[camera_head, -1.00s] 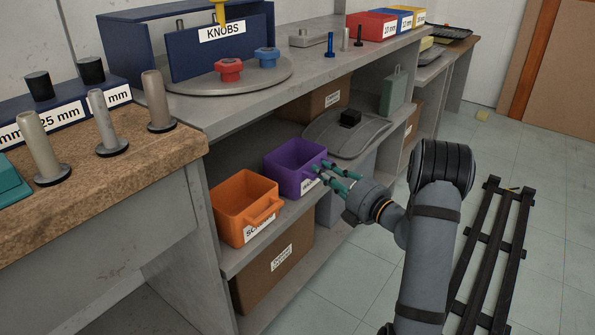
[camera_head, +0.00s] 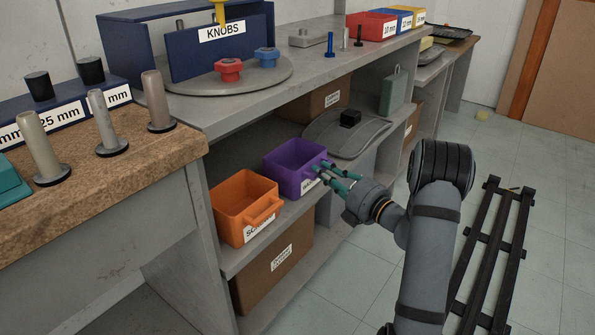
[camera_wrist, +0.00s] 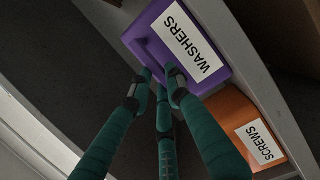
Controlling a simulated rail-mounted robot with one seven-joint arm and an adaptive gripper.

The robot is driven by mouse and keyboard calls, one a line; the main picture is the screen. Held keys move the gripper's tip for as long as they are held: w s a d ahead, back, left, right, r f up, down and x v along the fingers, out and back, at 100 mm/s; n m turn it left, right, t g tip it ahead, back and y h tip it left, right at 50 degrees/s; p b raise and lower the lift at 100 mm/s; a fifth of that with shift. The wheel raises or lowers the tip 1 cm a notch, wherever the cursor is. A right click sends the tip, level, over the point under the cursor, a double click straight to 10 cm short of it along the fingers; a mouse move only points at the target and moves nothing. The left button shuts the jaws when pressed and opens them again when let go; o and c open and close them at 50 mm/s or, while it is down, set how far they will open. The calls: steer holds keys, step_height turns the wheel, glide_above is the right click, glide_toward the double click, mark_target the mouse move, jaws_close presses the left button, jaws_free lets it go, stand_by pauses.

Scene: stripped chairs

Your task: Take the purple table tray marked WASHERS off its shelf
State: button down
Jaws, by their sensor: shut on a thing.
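The purple tray (camera_head: 291,171) marked WASHERS sits upright on the lower shelf, to the right of the orange tray. Its label and front face show in the wrist view (camera_wrist: 207,68). My gripper (camera_head: 324,171) has green fingers and reaches the tray's front from the aisle side. In the wrist view the fingertips (camera_wrist: 161,78) meet at the front of the purple tray, closed around its handle. The exact contact is partly hidden by the fingers.
The orange tray (camera_head: 240,205) marked SCREWS stands close on the left. The worktop (camera_head: 340,62) overhangs the shelf. A dark slatted rack (camera_head: 492,255) lies on the floor at right.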

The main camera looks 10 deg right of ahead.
steer(key=shift+r, duration=0.15)
steer(key=d+r+p, duration=0.8)
steer(key=d+r, duration=0.2)
steer(key=d, duration=0.1)
steer(key=shift+d+r+p, duration=0.35)
steer(key=shift+r, duration=0.05)
steer(key=c, duration=2.3)
jaws_free()
jaws_close()
steer(key=shift+s, duration=0.1)
